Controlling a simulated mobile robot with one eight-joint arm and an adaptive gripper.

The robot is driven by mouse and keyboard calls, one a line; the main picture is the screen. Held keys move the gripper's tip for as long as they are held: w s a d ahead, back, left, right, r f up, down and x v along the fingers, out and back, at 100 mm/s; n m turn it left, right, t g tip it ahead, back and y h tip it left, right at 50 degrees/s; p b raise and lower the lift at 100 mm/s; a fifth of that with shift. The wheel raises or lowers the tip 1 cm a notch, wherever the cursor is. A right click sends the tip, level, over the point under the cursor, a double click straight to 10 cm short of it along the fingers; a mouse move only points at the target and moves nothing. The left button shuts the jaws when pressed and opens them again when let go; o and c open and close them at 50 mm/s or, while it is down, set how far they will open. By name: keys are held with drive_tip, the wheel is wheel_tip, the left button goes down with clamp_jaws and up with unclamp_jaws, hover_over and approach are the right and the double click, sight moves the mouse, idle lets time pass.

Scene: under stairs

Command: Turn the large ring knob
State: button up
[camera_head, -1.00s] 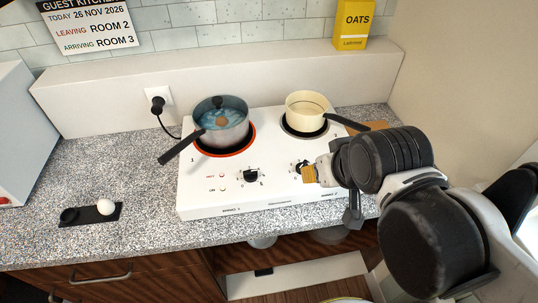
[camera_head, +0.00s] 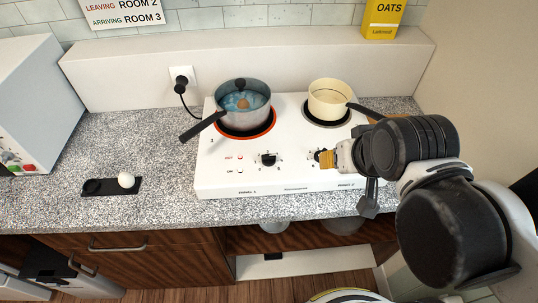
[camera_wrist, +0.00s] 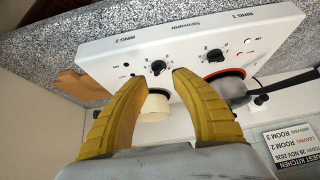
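A white two-ring hotplate (camera_head: 290,180) stands on the counter. Its left ring (camera_head: 272,127) looks the larger, glows red at the rim and bears a grey pot (camera_head: 243,112); its black knob (camera_head: 268,159) is on the front left and also shows in the wrist view (camera_wrist: 215,56). The right ring (camera_head: 316,121) bears a cream pan (camera_head: 330,98). The right knob (camera_wrist: 158,67), labelled for ring 2, appears between my fingertips in the wrist view, apart from them. My gripper (camera_wrist: 158,74) is open and empty; from the head view (camera_head: 326,159) it partly hides the right knob.
The grey pot's handle (camera_head: 203,126) sticks out to the front left, the cream pan's (camera_head: 366,111) to the right near my arm. A black tray (camera_head: 108,191) with a white egg-like object (camera_head: 126,179) lies left. Bare counter lies between tray and hotplate.

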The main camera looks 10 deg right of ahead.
drive_tip(key=w+a+r+m+g+p, duration=0.25)
drive_tip(key=w+a+m, duration=0.35)
drive_tip(key=m, duration=0.3)
drive_tip(key=m+g+p, duration=0.2)
drive_tip(key=m+g, duration=0.3)
drive_tip(key=m, duration=0.4)
approach(269, 155)
drive_tip(key=shift+t, duration=0.25)
drive_tip(key=f+b, duration=0.2)
drive_tip(key=f, duration=0.2)
drive_tip(key=f+b, duration=0.2)
drive_tip(key=f, duration=0.3)
drive_tip(key=shift+s+f, duration=0.2)
drive_tip(key=shift+f, duration=0.1)
clamp_jaws()
